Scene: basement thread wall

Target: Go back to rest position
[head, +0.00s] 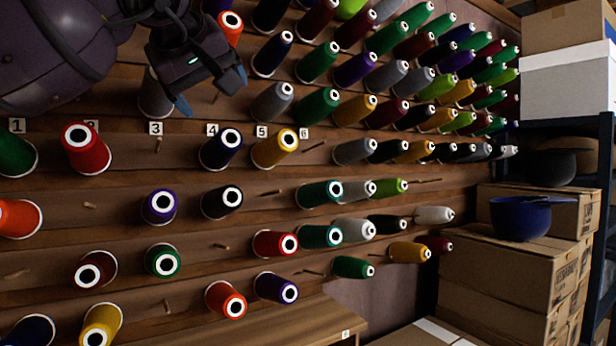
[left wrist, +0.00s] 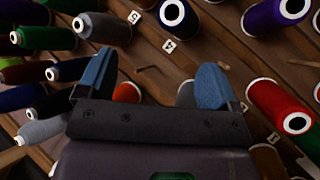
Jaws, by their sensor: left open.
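My left gripper (head: 214,92) is in the upper left of the head view, in front of the thread wall, with its arm coming in from the left. In the left wrist view its two blue fingers (left wrist: 152,86) stand wide apart with nothing held between them. A grey spool (head: 154,94) is partly hidden behind the gripper in the head view. An orange spool (head: 230,27) sits just above the gripper. My right gripper is in neither view.
The wooden wall carries several rows of spools on pegs, with number tags such as tag 4 (head: 212,129). A red spool (head: 84,147) and a yellow spool (head: 275,148) sit below the gripper.

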